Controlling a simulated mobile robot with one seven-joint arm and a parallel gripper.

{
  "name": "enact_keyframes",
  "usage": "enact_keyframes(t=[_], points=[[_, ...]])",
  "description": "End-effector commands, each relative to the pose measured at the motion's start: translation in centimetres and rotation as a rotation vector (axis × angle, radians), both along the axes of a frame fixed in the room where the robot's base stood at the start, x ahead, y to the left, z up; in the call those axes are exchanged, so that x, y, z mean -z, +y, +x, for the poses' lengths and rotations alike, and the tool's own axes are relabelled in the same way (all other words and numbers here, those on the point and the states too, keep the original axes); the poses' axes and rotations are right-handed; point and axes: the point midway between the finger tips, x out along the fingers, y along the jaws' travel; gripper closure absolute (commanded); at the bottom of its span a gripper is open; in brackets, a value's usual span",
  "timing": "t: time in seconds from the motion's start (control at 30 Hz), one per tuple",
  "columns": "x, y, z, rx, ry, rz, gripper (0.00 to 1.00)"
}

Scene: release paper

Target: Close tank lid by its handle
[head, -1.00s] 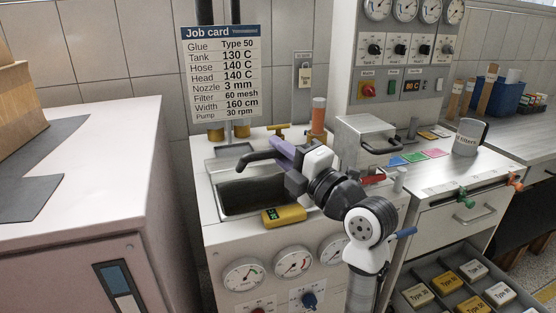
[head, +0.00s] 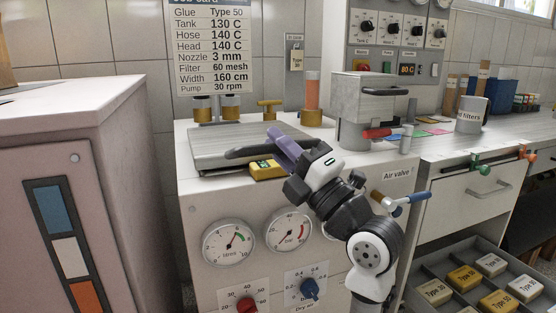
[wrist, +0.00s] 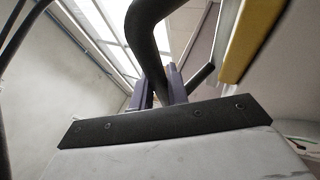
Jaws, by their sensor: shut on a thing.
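The tank lid (head: 215,143) is a grey metal plate lying flat, or nearly flat, over the tank on the white machine top. Any small gap beneath it cannot be made out. Its black curved handle (head: 245,152) rises from it towards the right. My gripper (head: 284,143), with purple fingers, reaches in from the right and is shut on the handle. In the wrist view the black handle (wrist: 150,35) runs between the purple fingers (wrist: 158,90). The tank opening is hidden.
A yellow meter (head: 266,169) with a green display sits at the front edge, just below the handle. A grey box with a black handle (head: 365,105) stands to the right. Brass valves (head: 269,106) stand behind the lid. A blue-handled air valve (head: 408,198) is close to my arm.

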Motion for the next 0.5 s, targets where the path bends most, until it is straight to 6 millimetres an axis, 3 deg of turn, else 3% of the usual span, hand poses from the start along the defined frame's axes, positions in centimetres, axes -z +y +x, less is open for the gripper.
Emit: enact_keyframes(t=[0.1,0.5], points=[[1.1,-0.2,-0.5,0.002,-0.032,0.010,1.00],[1.9,-0.2,-0.6,0.001,-0.057,0.018,1.00]])
